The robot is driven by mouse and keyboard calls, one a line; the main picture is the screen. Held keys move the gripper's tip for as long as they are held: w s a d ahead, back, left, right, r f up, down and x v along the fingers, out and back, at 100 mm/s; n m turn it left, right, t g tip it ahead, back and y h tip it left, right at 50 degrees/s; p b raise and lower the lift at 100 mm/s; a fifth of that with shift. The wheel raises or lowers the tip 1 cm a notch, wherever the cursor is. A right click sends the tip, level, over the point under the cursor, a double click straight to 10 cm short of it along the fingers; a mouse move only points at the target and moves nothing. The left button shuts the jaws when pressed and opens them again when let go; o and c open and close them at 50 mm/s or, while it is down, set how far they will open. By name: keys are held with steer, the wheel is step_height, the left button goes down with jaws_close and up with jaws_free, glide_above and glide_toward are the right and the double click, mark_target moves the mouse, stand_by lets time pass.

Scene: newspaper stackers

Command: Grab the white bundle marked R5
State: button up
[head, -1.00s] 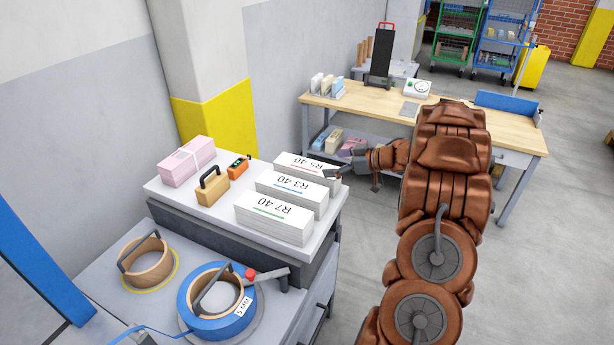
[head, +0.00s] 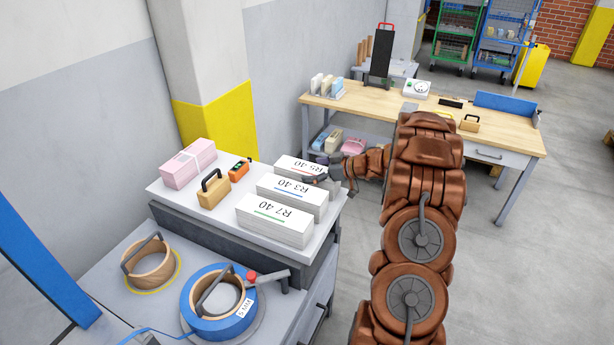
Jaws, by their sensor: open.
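The white bundle marked R5 40 (head: 295,166) lies at the back of a row of three white bundles on the light grey top of a cabinet. A thin red line runs under its label. My gripper (head: 318,180) is at the right end of this bundle and is open. I cannot tell whether a finger touches the bundle. The bundle marked R3 40 (head: 289,197) lies just in front, and the bundle marked R7 40 (head: 272,221) in front of that. The gripper and the R3 bundle hide part of the R5 bundle's right end and front.
A pink bundle (head: 187,165), a tan block with a handle (head: 213,190) and an orange device (head: 239,170) stand left of the bundles. Strapping rolls, one blue (head: 213,325), lie on the lower surface. A wooden-topped workbench (head: 380,104) stands behind. Open floor lies to the right.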

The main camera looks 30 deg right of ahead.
steer(key=shift+a, duration=0.1)
steer(key=c, duration=1.8)
steer(key=shift+c, duration=0.5)
steer(key=shift+w+r, duration=0.1)
